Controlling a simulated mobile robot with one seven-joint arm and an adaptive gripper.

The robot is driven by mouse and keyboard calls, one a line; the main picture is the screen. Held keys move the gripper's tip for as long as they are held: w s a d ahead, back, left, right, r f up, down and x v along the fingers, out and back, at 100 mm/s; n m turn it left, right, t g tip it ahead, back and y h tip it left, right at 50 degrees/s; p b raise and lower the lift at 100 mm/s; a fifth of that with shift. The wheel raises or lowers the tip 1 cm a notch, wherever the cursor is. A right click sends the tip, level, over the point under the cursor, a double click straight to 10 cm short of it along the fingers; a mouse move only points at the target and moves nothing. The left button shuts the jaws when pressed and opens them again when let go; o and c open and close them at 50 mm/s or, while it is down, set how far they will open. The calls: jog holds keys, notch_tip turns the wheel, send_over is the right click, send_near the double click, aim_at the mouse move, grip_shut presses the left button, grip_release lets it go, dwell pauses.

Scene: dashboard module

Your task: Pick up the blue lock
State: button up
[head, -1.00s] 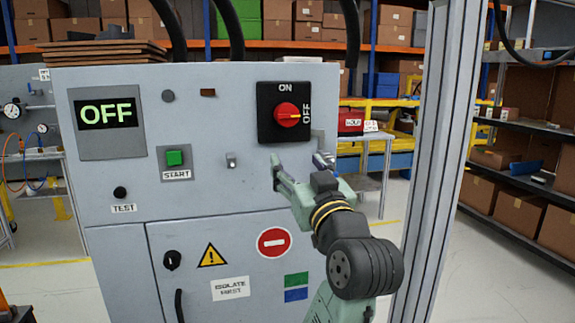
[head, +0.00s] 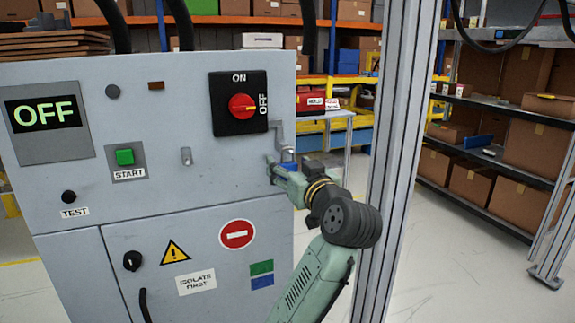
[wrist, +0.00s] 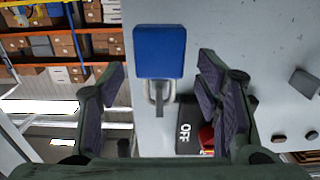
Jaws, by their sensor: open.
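The blue lock (wrist: 159,50) is in the upper middle of the wrist view, with its metal shackle (wrist: 160,92) around a small grey peg at the edge of the grey panel. In the head view only a small blue part of the lock (head: 288,156) shows at the panel's right edge, mostly hidden by my gripper. My gripper (wrist: 161,66) is open, with one finger on each side of the lock. Gaps show between both fingers and the lock, and nothing is held. In the head view my gripper (head: 279,167) is beside the panel's right edge.
The grey panel (head: 200,215) carries a red rotary switch (head: 241,107) at OFF, a green START button (head: 124,157) and a display reading OFF (head: 42,115). A metal post (head: 397,130) stands right of my arm. Shelves with boxes (head: 505,130) are farther right.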

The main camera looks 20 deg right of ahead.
jog(key=shift+w, duration=1.05)
jog(key=c, duration=1.3)
jog(key=shift+r, duration=0.1)
